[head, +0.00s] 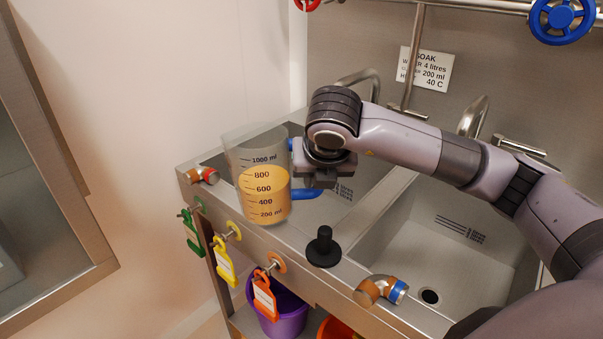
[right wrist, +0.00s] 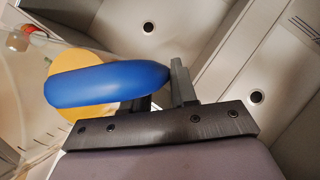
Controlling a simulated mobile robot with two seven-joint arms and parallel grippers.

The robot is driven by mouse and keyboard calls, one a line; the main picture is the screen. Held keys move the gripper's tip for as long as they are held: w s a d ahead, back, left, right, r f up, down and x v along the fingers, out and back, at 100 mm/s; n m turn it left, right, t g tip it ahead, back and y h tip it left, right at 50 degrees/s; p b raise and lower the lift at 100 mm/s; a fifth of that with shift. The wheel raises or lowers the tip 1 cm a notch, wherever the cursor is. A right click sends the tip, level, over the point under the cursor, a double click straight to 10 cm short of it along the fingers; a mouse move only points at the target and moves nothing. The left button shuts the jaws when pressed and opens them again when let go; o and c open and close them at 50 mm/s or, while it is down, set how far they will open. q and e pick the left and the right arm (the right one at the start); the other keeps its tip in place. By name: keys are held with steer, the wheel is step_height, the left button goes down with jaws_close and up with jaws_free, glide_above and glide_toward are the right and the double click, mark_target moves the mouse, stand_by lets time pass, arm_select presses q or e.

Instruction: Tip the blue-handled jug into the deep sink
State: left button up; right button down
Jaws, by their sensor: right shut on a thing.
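The clear jug (head: 262,180) holds orange liquid to a little above the 800 mark and looks nearly upright in the head view. It is over the front left of the sink unit, and I cannot tell if it touches the rim. My right gripper (head: 316,180) is shut on its blue handle (head: 305,194), which fills much of the right wrist view (right wrist: 105,84). Two basins show: the left basin (head: 372,178), partly hidden by the jug and my arm, and the right basin (head: 455,262) with a drain. I cannot tell for sure which is deeper. My left gripper is not in view.
A black knob (head: 323,247) stands on the front ledge. Pipe elbows lie at the ledge's left (head: 205,176) and right (head: 381,290). Faucets (head: 473,116) rise behind the basins. Coloured tags (head: 225,262) hang in front, above a purple bucket (head: 277,314).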

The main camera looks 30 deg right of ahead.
steer(key=shift+s+d+r, duration=0.15)
steer(key=shift+s+r, duration=0.05)
steer(key=shift+s, duration=0.35)
steer(key=shift+r+p, duration=0.1)
steer(key=shift+p, duration=0.25)
steer(key=g+y+p, duration=0.1)
steer(key=y+p, duration=0.1)
steer(key=f+g+y+p, duration=0.1)
steer(key=g+y+p, duration=0.1)
steer(key=y, duration=0.1)
steer(key=d+m+g+y+p, duration=0.1)
steer(key=y, duration=0.1)
steer(key=shift+w+f+p, duration=0.15)
steer(key=shift+w+p, duration=0.2)
steer(key=shift+p, duration=0.05)
stand_by(0.3)
steer(key=shift+s+a+f+g+y+b, duration=0.2)
steer(key=shift+g+y+b, duration=0.15)
steer(key=shift+y, duration=0.2)
steer(key=shift+s+a+f+g+y+b, duration=0.1)
steer(key=shift+a+f+g+y+b, duration=0.1)
steer(key=shift+g+y, duration=0.3)
stand_by(0.5)
